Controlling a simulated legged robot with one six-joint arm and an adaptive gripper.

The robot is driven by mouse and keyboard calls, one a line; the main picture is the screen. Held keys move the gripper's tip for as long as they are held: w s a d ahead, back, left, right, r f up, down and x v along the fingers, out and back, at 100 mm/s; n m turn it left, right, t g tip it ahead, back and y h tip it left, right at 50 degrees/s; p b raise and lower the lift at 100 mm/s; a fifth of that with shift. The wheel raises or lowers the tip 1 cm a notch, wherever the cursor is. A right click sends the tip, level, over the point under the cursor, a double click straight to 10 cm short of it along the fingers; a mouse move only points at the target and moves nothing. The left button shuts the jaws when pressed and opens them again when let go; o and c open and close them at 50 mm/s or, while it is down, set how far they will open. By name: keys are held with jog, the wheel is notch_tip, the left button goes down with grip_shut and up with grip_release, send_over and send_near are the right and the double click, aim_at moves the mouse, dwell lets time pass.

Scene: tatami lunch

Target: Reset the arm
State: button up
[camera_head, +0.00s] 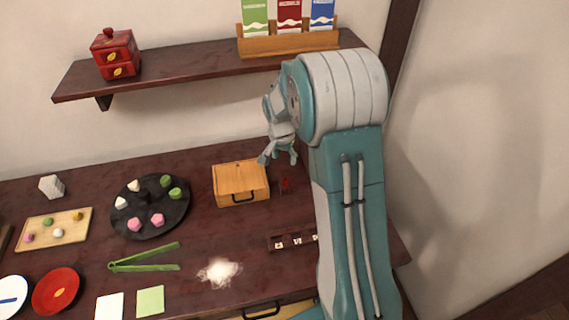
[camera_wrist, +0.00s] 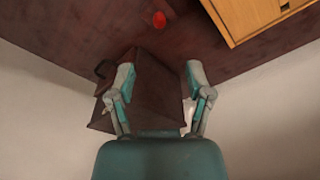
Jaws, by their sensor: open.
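My gripper (camera_head: 278,158) is open and empty in the head view, above the back of the dark table (camera_head: 200,240), just right of the wooden box. In the wrist view, my gripper's two fingers (camera_wrist: 158,78) are spread apart with nothing held between them. A dark brown block-like thing shows behind the fingers in the wrist view; I cannot tell what it is. My arm stretches up along the right side of the head view and hides the table's right part.
A wooden box (camera_head: 240,183) with a black handle is near my gripper, with a small red thing (camera_head: 285,185) beside it. A dark round plate (camera_head: 150,222) holds sweets. Green tongs (camera_head: 146,260) lie in front. A wall shelf (camera_head: 190,72) holds a red chest (camera_head: 115,53) and a carton rack (camera_head: 288,43).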

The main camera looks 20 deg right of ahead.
dwell(0.4)
jog(key=s+a+r+n+t, duration=0.1)
jog(key=s+a+r+n, duration=0.3)
jog(key=r, duration=0.6)
jog(key=s+a+r+n+t, duration=0.2)
jog(key=s+r, duration=0.3)
jog(key=s, duration=0.6)
jog(key=s+a+r+n+t+y, duration=0.1)
jog(key=s+a+r+n, duration=0.3)
jog(key=s, duration=0.8)
jog(key=shift+s+a+r+t, duration=0.25)
jog(key=shift+a+r+t, duration=0.15)
jog(key=shift+a+r, duration=0.4)
